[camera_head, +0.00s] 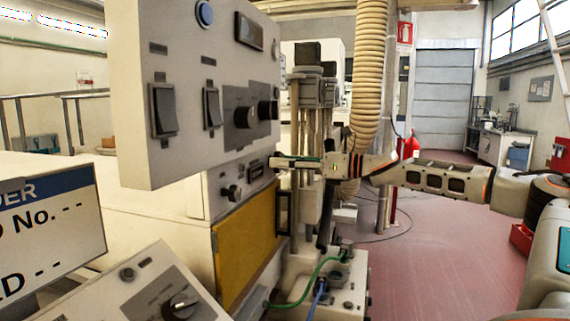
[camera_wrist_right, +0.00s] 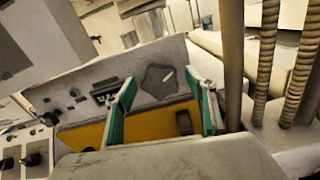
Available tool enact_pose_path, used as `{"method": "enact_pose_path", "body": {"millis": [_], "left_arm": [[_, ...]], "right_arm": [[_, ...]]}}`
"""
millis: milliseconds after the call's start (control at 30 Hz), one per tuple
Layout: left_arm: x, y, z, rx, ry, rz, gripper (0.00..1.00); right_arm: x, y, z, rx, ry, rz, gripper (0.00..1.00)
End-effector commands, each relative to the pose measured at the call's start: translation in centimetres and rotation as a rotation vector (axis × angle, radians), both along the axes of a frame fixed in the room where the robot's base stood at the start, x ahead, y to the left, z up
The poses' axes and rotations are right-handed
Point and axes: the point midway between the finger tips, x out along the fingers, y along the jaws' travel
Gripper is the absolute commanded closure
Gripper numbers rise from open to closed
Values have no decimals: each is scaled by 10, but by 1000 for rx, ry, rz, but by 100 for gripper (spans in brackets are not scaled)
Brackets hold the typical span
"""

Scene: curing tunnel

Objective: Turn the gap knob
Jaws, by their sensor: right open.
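A dark grey, lobed knob with a white pointer mark (camera_wrist_right: 160,82) sits on the grey panel above a yellow door in the right wrist view. It looks like the gap knob, but I cannot read a label. My right gripper (camera_head: 273,162) is open and empty, reaching in from the right beside that panel. In the right wrist view its green-lined fingers (camera_wrist_right: 162,88) appear either side of the knob; I cannot tell whether they touch it. The head view hides this knob behind the gripper. My left gripper is not in view.
A large switch panel (camera_head: 205,55) overhangs at upper left. A ribbed hose (camera_head: 368,75) and vertical posts stand close to my right gripper. The red floor (camera_head: 430,250) is open at right.

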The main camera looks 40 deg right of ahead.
Motion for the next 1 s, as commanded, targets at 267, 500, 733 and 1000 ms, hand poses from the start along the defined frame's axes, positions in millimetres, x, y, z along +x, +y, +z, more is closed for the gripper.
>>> {"method": "enact_pose_path", "body": {"millis": [267, 500, 733, 1000], "left_arm": [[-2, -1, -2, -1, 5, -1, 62], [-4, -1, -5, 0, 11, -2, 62], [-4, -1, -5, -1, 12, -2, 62], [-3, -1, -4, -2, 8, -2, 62]], "right_arm": [[0, 0, 0, 0, 0, 0, 83], [0, 0, 0, 12, 6, 0, 83], [0, 0, 0, 89, 46, 0, 83], [0, -1, -1, 283, 147, 0, 83]]}}
